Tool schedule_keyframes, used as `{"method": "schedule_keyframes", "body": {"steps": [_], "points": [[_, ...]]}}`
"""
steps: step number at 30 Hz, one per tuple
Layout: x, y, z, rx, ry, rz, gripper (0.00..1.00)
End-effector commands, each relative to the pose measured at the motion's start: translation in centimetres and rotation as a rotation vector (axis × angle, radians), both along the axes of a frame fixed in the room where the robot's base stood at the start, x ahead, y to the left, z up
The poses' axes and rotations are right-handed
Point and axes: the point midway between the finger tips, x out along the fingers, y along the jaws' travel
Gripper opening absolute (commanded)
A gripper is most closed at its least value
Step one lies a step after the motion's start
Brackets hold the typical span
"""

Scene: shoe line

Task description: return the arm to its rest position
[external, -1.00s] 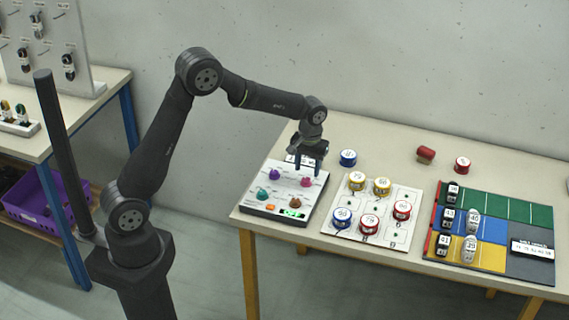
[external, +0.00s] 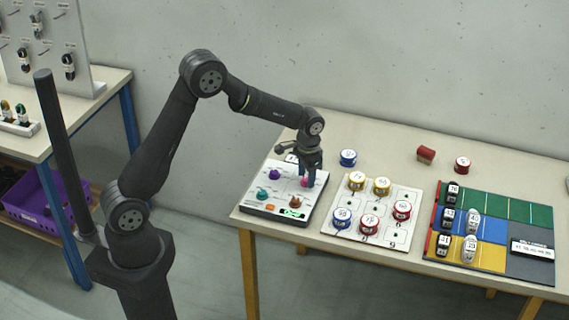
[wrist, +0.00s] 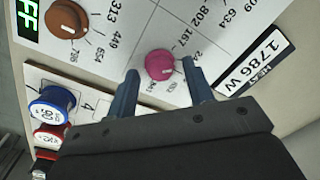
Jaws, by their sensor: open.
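My gripper (external: 309,179) is over the white control panel (external: 262,206) on the table, at its pink knob. In the wrist view my gripper (wrist: 165,82) has its two blue fingers apart, one on each side of the pink knob (wrist: 160,65). I cannot tell whether either finger touches the knob. A brown knob (wrist: 67,19) shows at the upper left of the wrist view, beside a green lit display (wrist: 26,18).
Teal (external: 262,193) and purple (external: 274,174) knobs stand on the panel. A white board (external: 372,239) with several labelled spools is to its right, then a coloured mat (external: 518,210) with shoes. A blue spool (external: 348,157) stands behind. A dark red piece (external: 426,154) lies farther right.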

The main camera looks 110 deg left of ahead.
Motion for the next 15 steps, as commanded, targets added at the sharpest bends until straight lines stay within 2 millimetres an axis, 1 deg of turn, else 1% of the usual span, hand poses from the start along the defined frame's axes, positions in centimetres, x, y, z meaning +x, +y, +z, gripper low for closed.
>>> {"method": "schedule_keyframes", "body": {"steps": [15], "points": [[-0.06,-0.04,0.02,0.000,0.000,-0.416,0.48]]}}
